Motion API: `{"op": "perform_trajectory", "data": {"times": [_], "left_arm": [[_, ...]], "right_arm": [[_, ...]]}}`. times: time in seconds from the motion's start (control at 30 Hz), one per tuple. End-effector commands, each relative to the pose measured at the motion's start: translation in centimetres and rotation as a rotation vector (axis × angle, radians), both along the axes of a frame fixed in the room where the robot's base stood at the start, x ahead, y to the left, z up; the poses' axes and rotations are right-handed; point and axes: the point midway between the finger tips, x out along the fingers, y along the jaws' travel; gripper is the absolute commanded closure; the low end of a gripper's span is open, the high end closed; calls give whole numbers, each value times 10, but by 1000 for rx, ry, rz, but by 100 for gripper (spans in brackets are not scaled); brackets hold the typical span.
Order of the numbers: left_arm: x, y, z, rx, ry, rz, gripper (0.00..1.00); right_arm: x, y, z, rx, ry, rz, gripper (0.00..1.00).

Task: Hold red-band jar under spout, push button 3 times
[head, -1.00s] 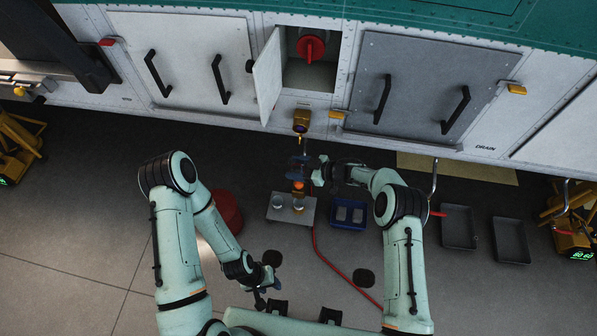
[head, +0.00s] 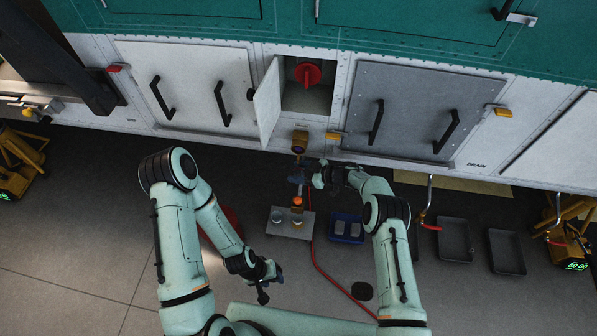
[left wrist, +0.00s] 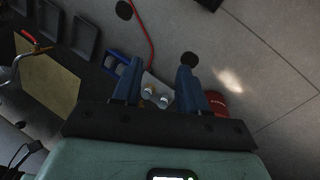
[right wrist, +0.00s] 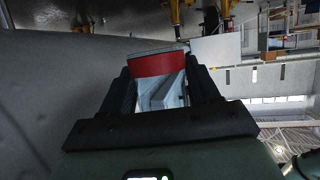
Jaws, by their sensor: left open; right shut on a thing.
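My right gripper (head: 305,175) is shut on the red-band jar (right wrist: 155,65). Its red band fills the space between the fingers in the right wrist view. In the head view the jar is small and dark, just below a brass spout fitting (head: 300,142) on the white panel. Whether its mouth lines up with the spout is unclear. My left gripper (head: 268,282) is open and empty, low and to the left of the jar; its fingers also show in the left wrist view (left wrist: 157,88). A red knob (head: 308,74) sits in an open recess above the spout; I cannot tell if it is the button.
A small light platform (head: 276,229) with jars and an orange-topped item (head: 297,201) stands below the right gripper. A blue bin (head: 346,227) is beside it. A red hose (head: 325,275) crosses the floor. Dark trays (head: 455,240) lie at right. The recess door (head: 267,102) stands open.

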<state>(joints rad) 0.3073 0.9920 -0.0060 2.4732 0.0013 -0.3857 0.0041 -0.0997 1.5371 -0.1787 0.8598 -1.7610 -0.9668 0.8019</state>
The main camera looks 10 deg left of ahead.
Motion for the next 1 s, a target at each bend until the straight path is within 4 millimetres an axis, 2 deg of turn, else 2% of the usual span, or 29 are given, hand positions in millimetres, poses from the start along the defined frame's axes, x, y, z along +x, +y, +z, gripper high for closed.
{"op": "perform_trajectory", "data": {"times": [0.23,0.27,0.3,0.37,0.4,0.47,0.57,0.77,1.0], "left_arm": [[0,0,0,0,0,0,57],[0,0,0,0,0,0,61],[0,0,0,0,-1,1,74],[2,-1,0,-1,-5,13,93],[4,-2,0,-2,-11,31,100],[10,-5,0,-6,-27,81,100],[29,-13,1,-28,-73,226,100],[85,-36,20,-183,-196,686,100],[147,-54,69,-569,-264,1259,100]], "right_arm": [[1,0,1,2,0,0,71],[1,0,1,2,0,0,71],[1,0,1,2,0,0,71],[1,0,1,2,0,0,71],[1,0,1,2,0,0,71],[1,0,1,1,-1,0,71],[1,0,1,1,-1,0,71],[1,0,1,1,-1,0,71],[1,0,1,1,-1,0,71]]}}
